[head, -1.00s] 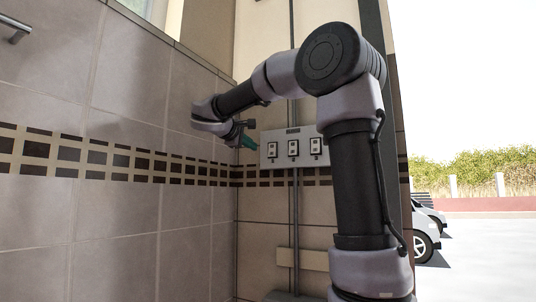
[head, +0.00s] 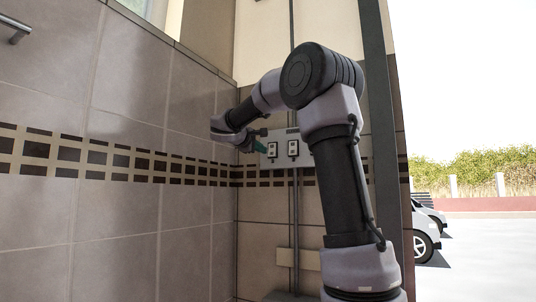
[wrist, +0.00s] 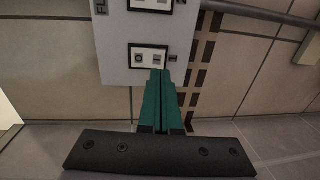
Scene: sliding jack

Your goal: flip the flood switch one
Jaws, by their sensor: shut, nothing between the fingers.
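A pale grey switch panel (head: 282,134) is fixed to the wall in the corner. Two switches show on it in the head view, a left one (head: 271,150) and another (head: 293,148); my arm hides the panel's right part. In the wrist view the panel (wrist: 115,70) has a white switch plate with a dark frame (wrist: 148,57) near its end, and part of a second plate (wrist: 150,4). My gripper (wrist: 160,73) has green fingers, shut and empty. Their tips overlap the lower edge of the end plate; I cannot tell whether they touch.
A tiled wall (head: 130,220) with a dark mosaic band runs along the left. A vertical conduit (head: 296,215) runs below the panel. A metal bar (head: 14,28) sticks out at upper left. A parked car (head: 424,235) stands outside at right.

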